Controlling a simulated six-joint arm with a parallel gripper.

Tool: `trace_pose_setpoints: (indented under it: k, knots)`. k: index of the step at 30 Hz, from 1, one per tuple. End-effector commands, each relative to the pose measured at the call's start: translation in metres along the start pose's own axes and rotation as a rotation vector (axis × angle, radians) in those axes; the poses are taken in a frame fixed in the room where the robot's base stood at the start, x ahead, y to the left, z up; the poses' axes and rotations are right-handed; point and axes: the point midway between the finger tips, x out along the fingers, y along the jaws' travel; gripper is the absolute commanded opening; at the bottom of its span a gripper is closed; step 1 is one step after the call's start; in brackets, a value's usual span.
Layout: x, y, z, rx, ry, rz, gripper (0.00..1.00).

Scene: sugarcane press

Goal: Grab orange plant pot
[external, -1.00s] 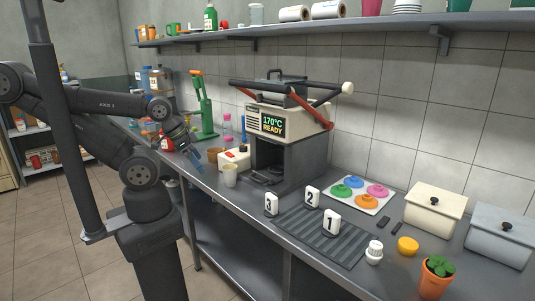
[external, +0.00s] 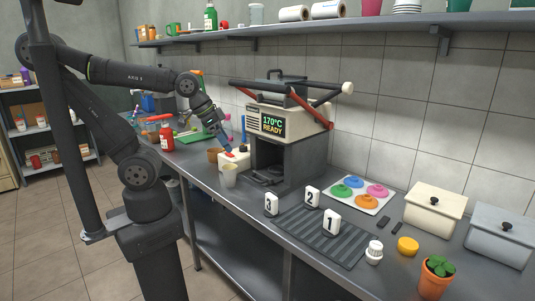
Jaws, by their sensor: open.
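The orange plant pot (external: 433,284) stands upright at the front right of the counter, with a green leafy plant in it. My gripper (external: 229,146) is at the left part of the counter, left of the press and far from the pot. The jaws are open and look empty. Whether the fingertips touch the box cannot be told.
The press (external: 288,150) stands between my gripper and the pot. A yellow round lid (external: 407,246), a white knob (external: 374,252) and two lidded containers (external: 435,212) are near the pot. A shelf (external: 350,24) runs above.

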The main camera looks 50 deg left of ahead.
Motion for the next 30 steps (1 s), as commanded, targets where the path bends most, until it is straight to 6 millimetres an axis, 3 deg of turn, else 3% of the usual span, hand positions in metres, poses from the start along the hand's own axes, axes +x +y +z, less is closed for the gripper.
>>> trace_pose_setpoints:
  k: [1, 6, 15, 24, 30]
  knots:
    - [0.001, 0.007, -0.021, 0.017, -0.002, 0.009, 0.92]
    - [0.007, 0.036, -0.089, 0.068, 0.006, 0.035, 0.92]
    - [0.038, 0.11, -0.196, 0.154, 0.022, 0.082, 0.92]
    - [0.092, 0.212, -0.273, 0.24, 0.039, 0.132, 0.92]
    - [0.136, 0.294, -0.303, 0.296, 0.05, 0.167, 0.92]
